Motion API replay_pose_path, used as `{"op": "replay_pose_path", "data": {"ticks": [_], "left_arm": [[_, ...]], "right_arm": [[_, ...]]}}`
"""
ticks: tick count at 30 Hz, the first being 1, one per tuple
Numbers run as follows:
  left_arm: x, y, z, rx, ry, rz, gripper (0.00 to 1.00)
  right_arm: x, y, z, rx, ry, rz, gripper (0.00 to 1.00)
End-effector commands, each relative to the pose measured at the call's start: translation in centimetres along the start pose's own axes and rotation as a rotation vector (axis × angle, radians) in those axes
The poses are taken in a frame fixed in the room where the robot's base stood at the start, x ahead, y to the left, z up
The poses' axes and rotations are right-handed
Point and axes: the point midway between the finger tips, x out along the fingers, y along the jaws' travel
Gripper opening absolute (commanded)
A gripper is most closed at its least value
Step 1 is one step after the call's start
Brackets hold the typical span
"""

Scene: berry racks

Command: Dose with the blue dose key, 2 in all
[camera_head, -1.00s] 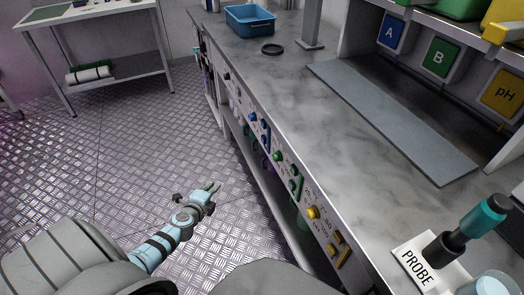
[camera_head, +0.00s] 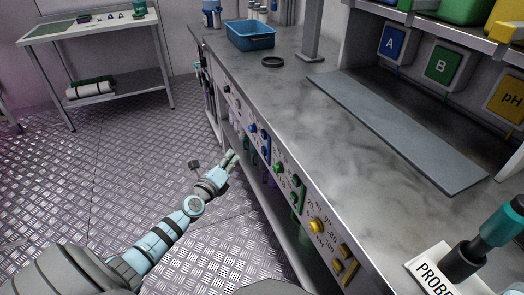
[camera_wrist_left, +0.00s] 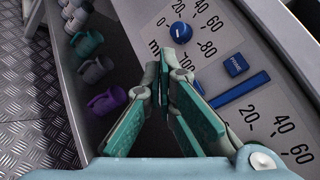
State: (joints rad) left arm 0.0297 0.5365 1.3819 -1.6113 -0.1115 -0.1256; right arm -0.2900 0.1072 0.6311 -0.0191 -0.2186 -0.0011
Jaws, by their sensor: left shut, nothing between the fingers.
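The blue dose key (camera_wrist_left: 235,64) is a small square button with white lettering on the front panel of the bench. In the left wrist view it sits below and right of a round blue knob (camera_wrist_left: 180,32) with a printed scale, and above a slanted blue bar (camera_wrist_left: 240,89). My left gripper (camera_wrist_left: 165,72) is shut and empty, its fingertips left of the key and apart from it in the picture. In the head view my left gripper (camera_head: 231,158) is in front of the panel, left of the blue controls. My right gripper is not in view.
Green (camera_head: 277,167) and yellow (camera_head: 317,226) controls follow along the panel. Purple (camera_wrist_left: 107,99) and teal (camera_wrist_left: 87,43) items sit under the bench edge. A blue bin (camera_head: 249,38) and black ring (camera_head: 272,62) stand on the counter. The metal floor (camera_head: 120,160) at left is clear.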

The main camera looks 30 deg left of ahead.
Motion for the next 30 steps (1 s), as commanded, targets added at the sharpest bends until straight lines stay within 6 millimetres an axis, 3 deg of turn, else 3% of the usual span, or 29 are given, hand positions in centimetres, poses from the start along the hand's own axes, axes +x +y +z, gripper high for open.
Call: {"op": "replay_pose_path", "data": {"ticks": [12,30], "left_arm": [[3.9,-2.8,-2.8,-0.004,-0.001,0.0,0.0],[4.5,-3.3,-3.2,-0.001,0.0,0.001,0.0]], "right_arm": [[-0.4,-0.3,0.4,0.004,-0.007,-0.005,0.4],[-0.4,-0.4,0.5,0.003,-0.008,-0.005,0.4]]}}
